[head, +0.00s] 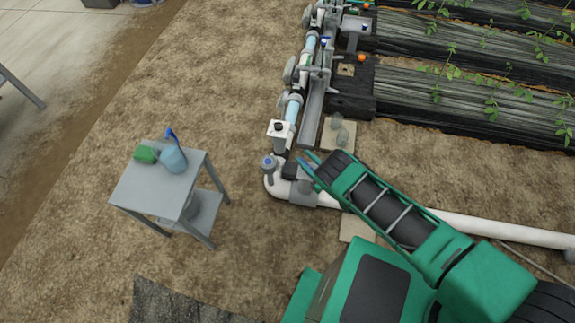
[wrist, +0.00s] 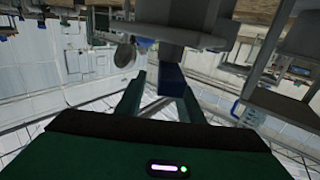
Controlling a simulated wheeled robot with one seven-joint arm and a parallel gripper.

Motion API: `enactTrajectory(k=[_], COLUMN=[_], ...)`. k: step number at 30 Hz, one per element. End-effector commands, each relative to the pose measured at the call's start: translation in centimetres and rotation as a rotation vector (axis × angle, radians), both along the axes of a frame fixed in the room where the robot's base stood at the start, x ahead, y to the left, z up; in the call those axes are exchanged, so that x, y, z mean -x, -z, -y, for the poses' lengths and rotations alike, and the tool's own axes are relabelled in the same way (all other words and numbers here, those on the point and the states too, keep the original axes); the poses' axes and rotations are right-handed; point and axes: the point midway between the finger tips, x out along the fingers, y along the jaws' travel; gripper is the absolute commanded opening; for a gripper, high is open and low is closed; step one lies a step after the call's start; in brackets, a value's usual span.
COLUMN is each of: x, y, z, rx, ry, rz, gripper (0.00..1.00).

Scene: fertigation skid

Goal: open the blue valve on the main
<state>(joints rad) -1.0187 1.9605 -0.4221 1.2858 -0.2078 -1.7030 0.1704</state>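The white main pipe (head: 465,222) runs along the ground and bends up into the skid's row of fittings. My gripper (head: 307,161) is at the near end of the fittings, just above the bend. In the wrist view its two green fingers (wrist: 162,88) stand apart. A blue block-like part, apparently the valve handle (wrist: 171,79), hangs below a grey body (wrist: 172,34) and shows between the fingertips, nearer the right finger. A gap shows on its left; contact on the right cannot be told. In the head view the handle is hard to separate from the fingers.
A grey fitting with a blue top (head: 268,162) stands left of my gripper. A small grey table (head: 140,192) holds a blue spray bottle (head: 173,158) and a green item (head: 146,154). Plant beds (head: 460,85) lie at the right. Bare soil (head: 190,75) is free at the left.

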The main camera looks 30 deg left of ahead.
Motion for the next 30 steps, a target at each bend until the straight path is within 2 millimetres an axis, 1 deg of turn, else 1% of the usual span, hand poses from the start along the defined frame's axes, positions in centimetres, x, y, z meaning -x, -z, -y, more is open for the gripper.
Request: enactTrajectory(k=[1, 12, 18, 24, 30], x=[0.5, 6.6, 9.1, 10.3, 10.4], y=[-0.8, -4.8, -6.4, -7.2, -7.3], z=[-0.3, -3.4, -4.6, -5.2, -5.3], rx=[0.001, 0.0, 0.0, 0.001, 0.0], ry=[-0.001, -0.001, 0.0, 0.0, 0.0], rz=[0.0, -0.001, -0.002, 0.0, 0.0], gripper=[0.34, 0.34, 0.34, 0.34, 0.34])
